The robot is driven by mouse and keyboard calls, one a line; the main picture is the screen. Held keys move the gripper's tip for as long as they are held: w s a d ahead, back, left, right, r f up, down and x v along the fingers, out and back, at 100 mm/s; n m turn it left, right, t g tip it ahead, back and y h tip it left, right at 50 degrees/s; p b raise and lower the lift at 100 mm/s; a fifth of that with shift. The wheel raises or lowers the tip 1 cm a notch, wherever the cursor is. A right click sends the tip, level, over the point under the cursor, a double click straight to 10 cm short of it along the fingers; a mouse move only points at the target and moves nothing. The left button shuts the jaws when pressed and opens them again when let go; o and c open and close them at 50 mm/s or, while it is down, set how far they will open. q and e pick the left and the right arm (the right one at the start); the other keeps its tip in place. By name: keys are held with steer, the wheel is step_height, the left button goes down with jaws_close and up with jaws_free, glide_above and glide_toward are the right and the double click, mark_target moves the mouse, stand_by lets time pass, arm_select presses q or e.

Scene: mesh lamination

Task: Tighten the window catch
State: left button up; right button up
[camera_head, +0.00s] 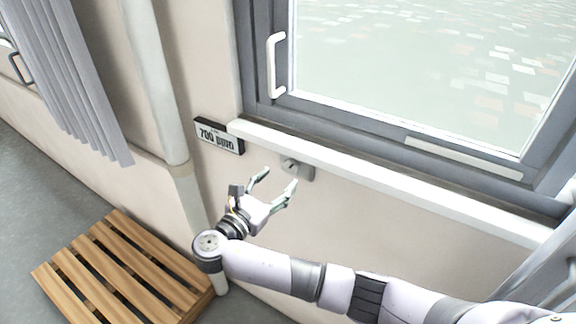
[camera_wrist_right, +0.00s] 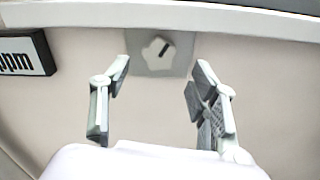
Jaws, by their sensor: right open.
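The window catch (camera_head: 290,165) is a small grey plate with a knob, fixed to the wall just under the white sill. In the right wrist view the pale, lobed knob (camera_wrist_right: 158,53) bears a dark mark and sits on its grey plate, beyond and between the fingertips. My right gripper (camera_head: 279,178) is open and empty, its fingers pointing up toward the catch. It also shows in the right wrist view (camera_wrist_right: 160,75), with a finger on each side and apart from the knob. My left gripper is not in view.
The white sill (camera_head: 390,183) runs above the catch, below a grey-framed window with a white handle (camera_head: 276,66). A black-and-white display (camera_head: 219,136) hangs to the left. A wooden slatted pallet (camera_head: 121,266) lies on the floor at lower left. A vertical pipe (camera_head: 155,80) and grey curtain stand further left.

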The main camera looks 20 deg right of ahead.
mark_target(289, 169)
steer(key=p+x, duration=0.1)
steer(key=x, duration=0.4)
steer(key=shift+w+d, duration=0.25)
steer(key=shift+d, duration=0.05)
steer(key=shift+c, duration=0.4)
steer(key=shift+f, duration=0.1)
steer(key=c, duration=1.1)
